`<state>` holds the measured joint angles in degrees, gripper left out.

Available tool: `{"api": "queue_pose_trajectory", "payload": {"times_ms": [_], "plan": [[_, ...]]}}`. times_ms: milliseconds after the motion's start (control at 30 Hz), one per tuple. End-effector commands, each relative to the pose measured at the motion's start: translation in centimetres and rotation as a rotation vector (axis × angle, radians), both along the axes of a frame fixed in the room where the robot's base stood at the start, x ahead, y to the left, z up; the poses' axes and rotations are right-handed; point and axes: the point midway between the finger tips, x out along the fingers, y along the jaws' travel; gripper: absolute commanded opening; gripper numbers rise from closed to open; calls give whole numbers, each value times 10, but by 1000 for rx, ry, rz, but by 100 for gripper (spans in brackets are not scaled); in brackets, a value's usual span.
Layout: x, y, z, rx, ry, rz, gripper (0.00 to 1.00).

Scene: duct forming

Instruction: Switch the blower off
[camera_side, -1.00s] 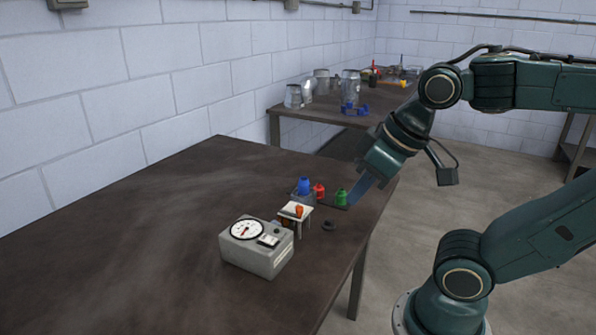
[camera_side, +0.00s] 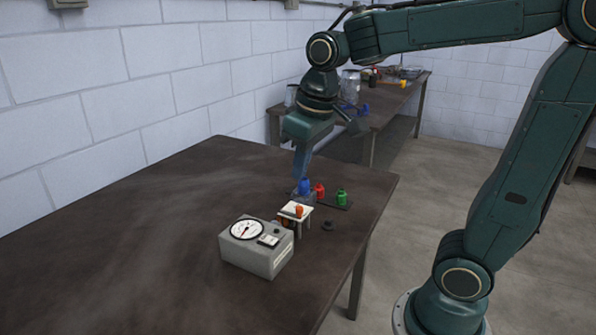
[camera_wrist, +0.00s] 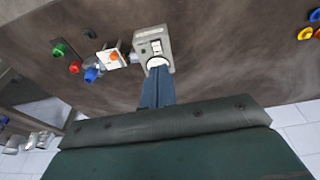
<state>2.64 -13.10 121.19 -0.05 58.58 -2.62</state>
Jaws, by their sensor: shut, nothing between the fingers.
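A grey box (camera_side: 257,250) stands on the near part of the dark table. The box also shows in the wrist view (camera_wrist: 167,60), where my fingers overlap the dial's edge. In the wrist view my gripper (camera_wrist: 158,74) shows as blue-grey fingers held together. I cannot tell which object is the blower itself.
A small white stand (camera_side: 289,209) with an orange knob (camera_side: 298,211) and a dark disc (camera_side: 328,226) are near.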

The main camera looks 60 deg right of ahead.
Motion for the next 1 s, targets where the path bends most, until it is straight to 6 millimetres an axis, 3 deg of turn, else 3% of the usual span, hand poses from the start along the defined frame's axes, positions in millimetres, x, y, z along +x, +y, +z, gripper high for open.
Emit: {"api": "queue_pose_trajectory", "payload": {"times_ms": [600, 1000], "plan": [[86, -16, -37, 7, 175, 0, 0], [109, -22, -54, 10, 225, -1, 0]]}}
